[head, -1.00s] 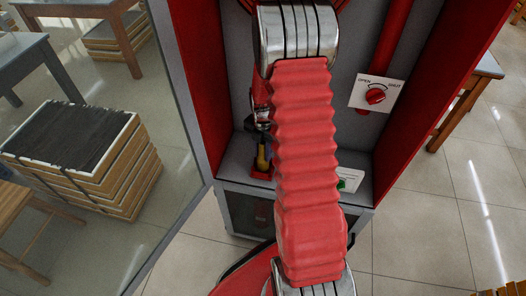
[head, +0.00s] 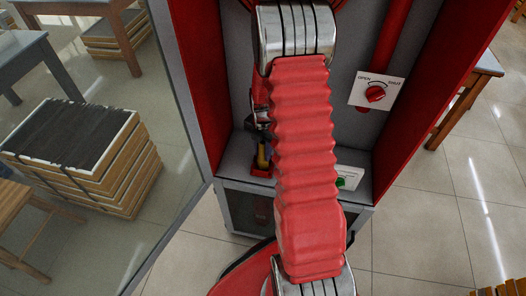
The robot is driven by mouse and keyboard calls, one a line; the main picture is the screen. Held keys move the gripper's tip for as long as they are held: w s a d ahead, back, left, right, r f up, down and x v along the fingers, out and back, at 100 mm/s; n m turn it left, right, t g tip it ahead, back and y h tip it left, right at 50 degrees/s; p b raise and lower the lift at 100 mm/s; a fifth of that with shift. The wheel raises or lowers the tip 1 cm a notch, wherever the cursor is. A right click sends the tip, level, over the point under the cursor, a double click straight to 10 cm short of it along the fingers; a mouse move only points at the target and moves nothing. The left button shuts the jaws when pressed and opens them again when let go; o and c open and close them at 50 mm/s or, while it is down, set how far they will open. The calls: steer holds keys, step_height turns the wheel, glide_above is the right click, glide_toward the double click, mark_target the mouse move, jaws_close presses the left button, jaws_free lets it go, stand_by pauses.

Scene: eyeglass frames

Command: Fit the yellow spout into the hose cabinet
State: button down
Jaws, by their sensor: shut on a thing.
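The hose cabinet (head: 351,150) stands open in front of me, with red side walls and a grey interior. My own red ribbed arm crosses the middle of the view and covers much of it. The yellow spout (head: 263,158) shows as a small upright piece low in the cabinet, left of the arm, at a small red holder (head: 262,171) on the cabinet floor. Whether it is seated in the holder is too small to tell. My gripper (head: 264,141), dark and partly hidden by my arm, is just above the spout and shut on it.
A white plate with a red OPEN/SHUT knob (head: 375,95) is on the cabinet's back wall, beside a red pipe (head: 391,45). A white card with a green mark (head: 348,178) lies on the cabinet floor. The glass door (head: 150,200) stands open at left.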

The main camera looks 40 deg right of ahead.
steer(key=shift+r, duration=0.35)
steer(key=shift+f, duration=0.35)
stand_by(1.9)
steer(key=c, duration=1.3)
jaws_free()
steer(key=shift+c, duration=0.2)
steer(key=shift+r, duration=3.5)
